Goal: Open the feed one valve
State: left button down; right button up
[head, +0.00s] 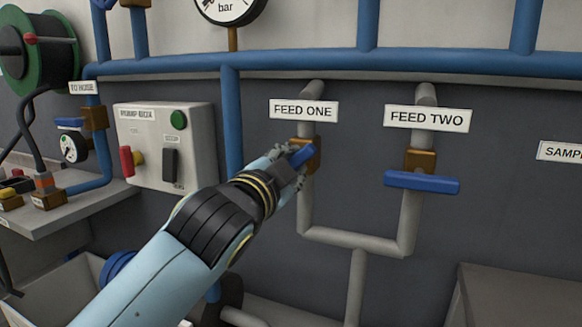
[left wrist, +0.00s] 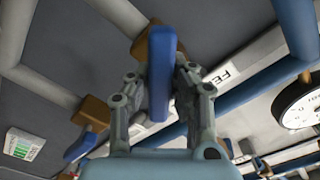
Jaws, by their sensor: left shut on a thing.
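The feed one valve has a brass body (head: 314,148) on a grey pipe under the FEED ONE label (head: 304,110). Its blue handle (head: 301,156) is mostly hidden by my left gripper (head: 294,163) in the head view. In the left wrist view the blue handle (left wrist: 161,65) stands between the two fingers of my left gripper (left wrist: 158,88), which is shut on it. The brass body (left wrist: 146,42) shows behind the handle. How far the handle is turned is hard to tell. My right gripper is not in view.
The feed two valve's blue handle (head: 421,182) lies across its pipe, to the right. A pump box (head: 167,145) with a red lever and green button is to the left. A blue pipe (head: 231,120) runs down between box and valve. A gauge (head: 230,8) hangs above.

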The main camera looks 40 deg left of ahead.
pick_arm(q)
jog(key=n, duration=0.3)
jog(key=shift+f+n+b, duration=0.2)
jog(key=shift+n+b, duration=0.1)
jog(key=shift+b, duration=0.05)
jog(key=shift+n+b, duration=0.4)
jog(key=shift+n, duration=1.4)
jog(key=c, duration=1.2)
grip_release()
jog(key=shift+r, duration=0.1)
jog(key=shift+o, duration=0.2)
jog(key=shift+s, duration=0.25)
jog(key=v, duration=0.7)
